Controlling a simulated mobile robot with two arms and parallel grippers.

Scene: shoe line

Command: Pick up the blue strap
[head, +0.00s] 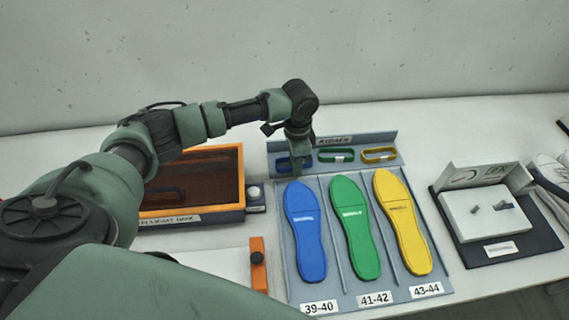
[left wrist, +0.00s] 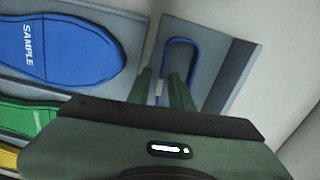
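The blue strap (head: 282,165) is a loop in the leftmost place of the grey rack's back row, partly hidden behind my left gripper (head: 298,170). In the left wrist view the blue strap (left wrist: 181,41) shows as a long rounded loop. The left gripper (left wrist: 161,73) has its two fingers apart, one on each side of the strap's near side, where a white label shows between them. I see a gap between fingers and strap; whether a finger touches it is unclear. My right gripper is in neither view.
A green strap (head: 336,155) and a yellow strap (head: 380,154) lie to the right in the same row. Blue (head: 305,230), green (head: 354,227) and yellow (head: 402,222) insoles lie in front. An orange-rimmed box (head: 241,172) stands left, a white device (head: 488,212) right.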

